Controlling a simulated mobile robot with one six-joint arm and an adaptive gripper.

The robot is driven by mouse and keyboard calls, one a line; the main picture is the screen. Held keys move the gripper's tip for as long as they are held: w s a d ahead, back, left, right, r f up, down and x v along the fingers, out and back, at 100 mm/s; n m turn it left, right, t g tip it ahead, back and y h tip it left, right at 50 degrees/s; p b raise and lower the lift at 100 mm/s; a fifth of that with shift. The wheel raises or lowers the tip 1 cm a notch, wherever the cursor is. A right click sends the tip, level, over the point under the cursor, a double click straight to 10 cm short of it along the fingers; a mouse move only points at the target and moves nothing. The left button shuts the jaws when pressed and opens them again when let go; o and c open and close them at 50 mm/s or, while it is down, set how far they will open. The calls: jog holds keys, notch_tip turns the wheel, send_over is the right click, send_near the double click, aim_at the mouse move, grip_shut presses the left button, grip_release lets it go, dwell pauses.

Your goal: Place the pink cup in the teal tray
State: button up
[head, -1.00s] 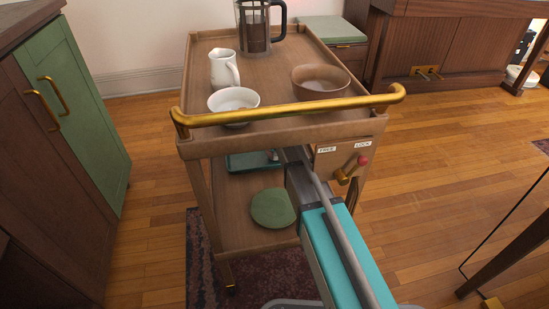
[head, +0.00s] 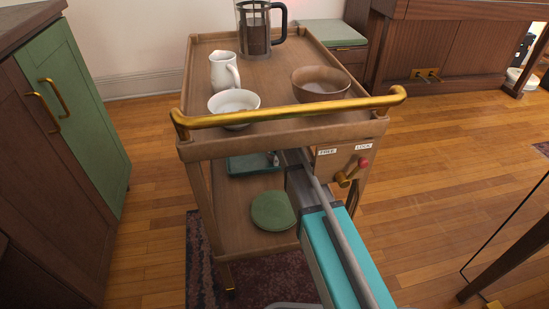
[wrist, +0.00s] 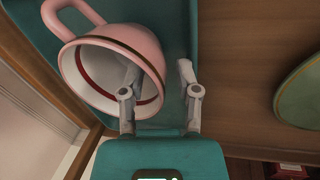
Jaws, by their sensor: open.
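The pink cup (wrist: 115,65) shows in the wrist view over the teal tray (wrist: 181,28), its open mouth towards the camera and its handle at upper left. It looks tilted or on its side, and I cannot tell how it rests. My gripper (wrist: 158,72) is open, with one finger inside the cup's mouth and the other outside its wall, so the rim lies between them. In the head view the teal tray (head: 243,166) is on the cart's lower shelf, partly hidden by the top shelf. The cup is hidden there.
A green plate (head: 272,211) lies on the lower shelf near the tray. The wooden cart's top (head: 265,78) and brass handle (head: 290,111) are above my arm. A white bowl (head: 234,100), white jug (head: 223,72), brown bowl (head: 321,84) and French press (head: 254,30) stand on top.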

jog(key=shift+r, duration=0.1)
jog(key=p+v, duration=0.7)
jog(key=shift+r+p, duration=0.3)
dwell(0.3)
jog(key=shift+s, duration=0.1)
dwell(0.7)
